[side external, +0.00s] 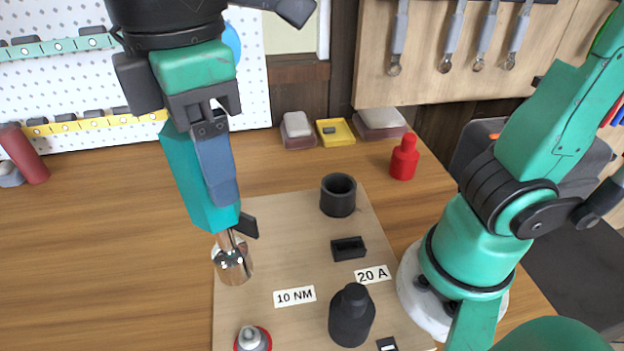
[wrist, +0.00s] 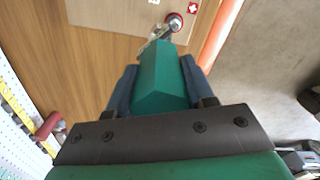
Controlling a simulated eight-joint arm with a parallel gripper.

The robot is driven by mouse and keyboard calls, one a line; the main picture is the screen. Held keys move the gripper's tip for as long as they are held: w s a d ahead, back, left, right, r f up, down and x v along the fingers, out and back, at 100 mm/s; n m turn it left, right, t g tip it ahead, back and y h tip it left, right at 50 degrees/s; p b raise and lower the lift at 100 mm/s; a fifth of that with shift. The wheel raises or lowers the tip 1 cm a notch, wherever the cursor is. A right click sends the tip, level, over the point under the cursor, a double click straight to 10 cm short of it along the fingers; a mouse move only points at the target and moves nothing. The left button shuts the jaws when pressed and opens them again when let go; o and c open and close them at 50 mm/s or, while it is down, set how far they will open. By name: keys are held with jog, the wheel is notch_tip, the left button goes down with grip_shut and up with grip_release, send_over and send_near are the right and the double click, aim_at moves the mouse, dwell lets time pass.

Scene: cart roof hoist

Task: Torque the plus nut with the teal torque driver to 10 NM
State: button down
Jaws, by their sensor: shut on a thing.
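My gripper (side external: 215,190) is shut on the teal torque driver (side external: 180,170), which tilts downward; its teal body fills the middle of the wrist view (wrist: 160,85). The driver's shiny metal socket (side external: 233,265) hangs over the left part of the wooden board (side external: 285,240); I cannot tell whether it touches. The metal nut on a red ring (side external: 253,341) is at the board's near left, apart from the socket in the side view. In the wrist view, this nut (wrist: 174,21) shows just beyond the driver's tip, beside a red plus label (wrist: 193,7). A "10 NM" label (side external: 294,296) lies on the board.
On the board stand a black hollow cup (side external: 338,196), a small black block (side external: 348,248), a black capped post (side external: 351,317) and a "20 A" label (side external: 371,275). A red bottle-shaped piece (side external: 404,160) stands behind.

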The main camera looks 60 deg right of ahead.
aim_at(231, 257)
jog(key=s+a, duration=0.1)
jog(key=s+a+f+n, duration=0.1)
jog(key=shift+s+a+f, duration=0.1)
jog(key=shift+a, duration=0.2)
jog(key=shift+f, duration=2.3)
jog(key=n, duration=2.1)
jog(key=shift+w+a, duration=0.2)
jog(key=shift+w, duration=0.15)
